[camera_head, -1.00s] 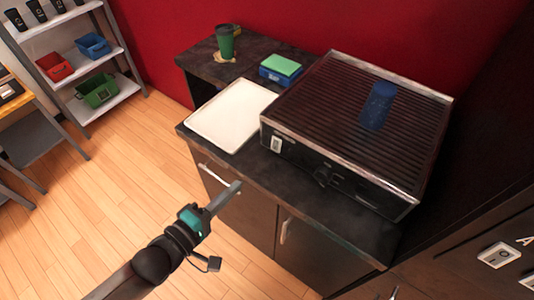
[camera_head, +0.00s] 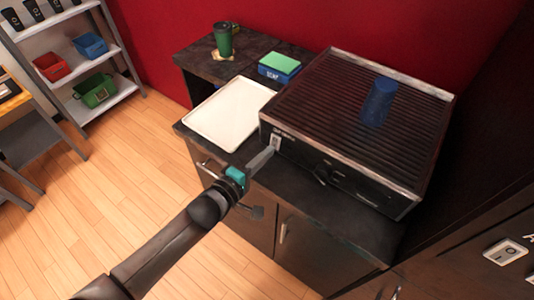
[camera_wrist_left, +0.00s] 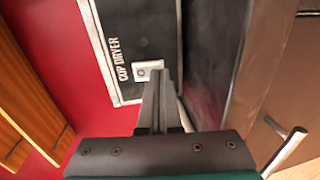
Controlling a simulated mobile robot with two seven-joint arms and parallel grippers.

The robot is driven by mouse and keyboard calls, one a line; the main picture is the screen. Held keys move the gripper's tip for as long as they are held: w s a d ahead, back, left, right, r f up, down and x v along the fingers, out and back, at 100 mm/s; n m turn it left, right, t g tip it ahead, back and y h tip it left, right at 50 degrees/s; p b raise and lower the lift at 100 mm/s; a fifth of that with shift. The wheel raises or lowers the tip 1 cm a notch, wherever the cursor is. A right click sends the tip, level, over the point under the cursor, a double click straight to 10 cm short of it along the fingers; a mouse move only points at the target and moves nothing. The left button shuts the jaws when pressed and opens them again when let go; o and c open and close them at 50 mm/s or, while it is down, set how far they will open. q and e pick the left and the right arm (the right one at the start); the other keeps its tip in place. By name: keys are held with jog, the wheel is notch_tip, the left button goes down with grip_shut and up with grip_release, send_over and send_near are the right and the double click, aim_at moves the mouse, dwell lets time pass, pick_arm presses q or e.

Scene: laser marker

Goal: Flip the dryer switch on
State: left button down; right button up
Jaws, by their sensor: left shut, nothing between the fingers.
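The cup dryer (camera_head: 350,165) is a dark box with a ribbed top on the counter. Its small white switch (camera_head: 277,141) is at the left end of its front face. The switch also shows in the left wrist view (camera_wrist_left: 148,68), beside the "CUP DRYER" lettering. My left gripper (camera_head: 270,152) is shut and empty, its tips just in front of the switch. In the left wrist view the fingers (camera_wrist_left: 160,78) overlap the switch's lower edge; whether they touch it I cannot tell. My right gripper is not in view.
A blue cup (camera_head: 379,101) stands on the dryer. A white tray (camera_head: 228,113), a blue box with a green sponge (camera_head: 279,67) and a green cup (camera_head: 224,40) are on the counter (camera_head: 300,190). Another switch (camera_head: 506,251) is at the lower right.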

pick_arm(q)
jog(key=shift+w+d, duration=0.25)
jog(key=shift+w, duration=0.05)
jog(key=shift+w+f+b, duration=0.1)
jog(key=shift+f+b, duration=0.2)
jog(key=shift+b, duration=0.35)
jog(key=shift+d, duration=0.1)
jog(key=shift+r, duration=0.15)
